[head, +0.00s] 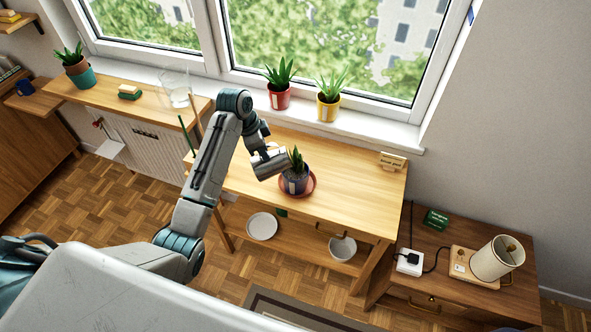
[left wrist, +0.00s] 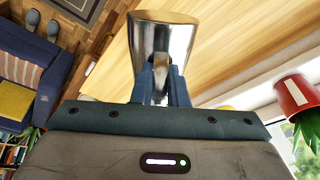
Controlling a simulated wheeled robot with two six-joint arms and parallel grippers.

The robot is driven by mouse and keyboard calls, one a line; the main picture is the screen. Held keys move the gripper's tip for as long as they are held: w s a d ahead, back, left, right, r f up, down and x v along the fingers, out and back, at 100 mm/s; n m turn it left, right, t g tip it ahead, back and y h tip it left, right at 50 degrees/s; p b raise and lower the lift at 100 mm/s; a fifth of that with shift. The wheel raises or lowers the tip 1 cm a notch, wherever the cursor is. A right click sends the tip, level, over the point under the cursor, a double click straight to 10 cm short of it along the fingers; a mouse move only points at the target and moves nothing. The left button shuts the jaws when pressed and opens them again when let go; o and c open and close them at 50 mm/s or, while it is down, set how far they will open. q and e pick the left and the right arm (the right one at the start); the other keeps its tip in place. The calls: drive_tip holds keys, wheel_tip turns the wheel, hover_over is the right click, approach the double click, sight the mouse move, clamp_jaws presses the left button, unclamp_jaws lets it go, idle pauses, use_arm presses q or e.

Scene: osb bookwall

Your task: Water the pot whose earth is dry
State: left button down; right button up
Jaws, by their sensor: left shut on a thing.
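A dark blue pot (head: 294,186) with a green plant stands on a red saucer (head: 311,191) on the wooden table. A red pot (head: 279,100) and a yellow pot (head: 327,111) with similar plants stand on the windowsill. The red one also shows in the left wrist view (left wrist: 294,95). My left gripper (head: 262,154) is shut on a shiny metal cup (left wrist: 158,50). In the head view the cup (head: 270,163) lies tipped over, just left of the blue pot's plant. I cannot tell what is in it, nor which earth is dry. My right gripper is not in view.
A clear glass vessel (head: 175,88) stands at the back left. A small sign (head: 392,161) stands at the table's right back. A lamp (head: 497,258) is on the lower cabinet. The tabletop right of the blue pot is clear.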

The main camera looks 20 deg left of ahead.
sight(256, 161)
use_arm(q)
drive_tip(key=shift+w+d+r+y, duration=0.2)
drive_tip(key=shift+r+y, duration=0.1)
drive_tip(key=shift+r, duration=0.05)
idle(1.5)
drive_tip(key=shift+s+a+f+h, duration=0.5)
drive_tip(key=shift+a+f, duration=0.15)
drive_tip(key=shift+s+a+r+t+h, duration=0.1)
drive_tip(key=shift+s+a+t+h, duration=0.1)
drive_tip(key=shift+t+h, duration=0.2)
drive_tip(key=h+b, duration=0.1)
drive_tip(key=s+a+f+t+h+b, duration=0.1)
drive_tip(key=b, duration=0.1)
drive_tip(key=f+t+h+b, duration=0.1)
drive_tip(key=shift+s+a+f+b, duration=0.15)
drive_tip(key=shift+a+f+b, duration=0.1)
drive_tip(key=shift+a+b, duration=0.15)
drive_tip(key=shift+d+r+t+h, duration=0.1)
drive_tip(key=shift+r+t+h, duration=0.1)
drive_tip(key=shift+t+h, duration=0.15)
drive_tip(key=shift+r, duration=0.2)
drive_tip(key=shift+s+f+h+b, duration=0.1)
drive_tip(key=shift+f+h+b, duration=0.2)
drive_tip(key=shift+b, duration=0.45)
drive_tip(key=shift+r+t, duration=0.25)
